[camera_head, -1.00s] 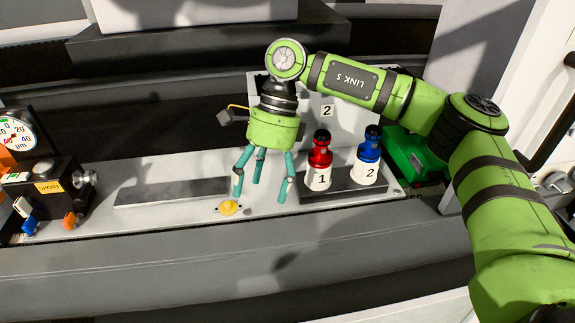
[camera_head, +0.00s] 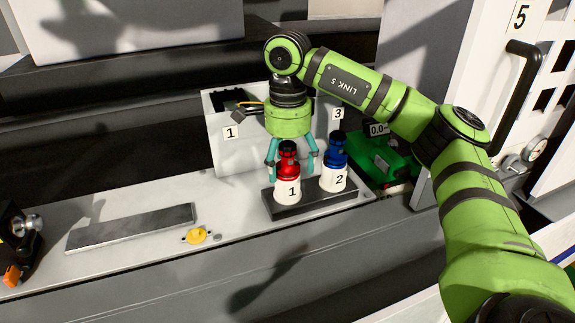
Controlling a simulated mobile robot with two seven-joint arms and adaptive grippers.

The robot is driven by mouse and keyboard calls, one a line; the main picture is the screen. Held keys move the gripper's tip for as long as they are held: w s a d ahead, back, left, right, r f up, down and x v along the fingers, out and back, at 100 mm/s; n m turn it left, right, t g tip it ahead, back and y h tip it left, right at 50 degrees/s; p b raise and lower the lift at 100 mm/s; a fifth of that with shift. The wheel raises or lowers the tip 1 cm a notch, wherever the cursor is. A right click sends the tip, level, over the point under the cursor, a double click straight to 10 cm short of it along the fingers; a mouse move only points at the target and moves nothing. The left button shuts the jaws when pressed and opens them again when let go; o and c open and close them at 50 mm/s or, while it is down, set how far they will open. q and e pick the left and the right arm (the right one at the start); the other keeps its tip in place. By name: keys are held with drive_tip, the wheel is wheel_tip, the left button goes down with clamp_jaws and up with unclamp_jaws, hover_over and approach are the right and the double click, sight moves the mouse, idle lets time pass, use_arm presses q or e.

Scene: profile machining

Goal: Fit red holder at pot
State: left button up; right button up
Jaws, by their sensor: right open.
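The red holder (camera_head: 288,163) has a white base labelled 1 and stands upright on a dark rack. My right gripper (camera_head: 291,165) is open, pointing down, with its teal fingers on either side of the red holder's upper part. I cannot tell whether the fingers touch it. A blue holder (camera_head: 334,151) with a white base labelled 2 stands close by on the right. I cannot make out which thing is the pot. My left gripper is not in view.
The dark rack (camera_head: 315,203) sits on the light bench. A grey box (camera_head: 232,155) labelled 1 stands behind my gripper. A yellow knob (camera_head: 196,236) and a flat grey bar (camera_head: 130,226) are to the left. A green device (camera_head: 372,157) is at right.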

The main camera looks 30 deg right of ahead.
clamp_jaws()
drive_tip(key=shift+r, duration=0.35)
wheel_tip(320, 180, up, 9)
drive_tip(key=shift+r+p, duration=0.2)
drive_tip(key=shift+p, duration=0.5)
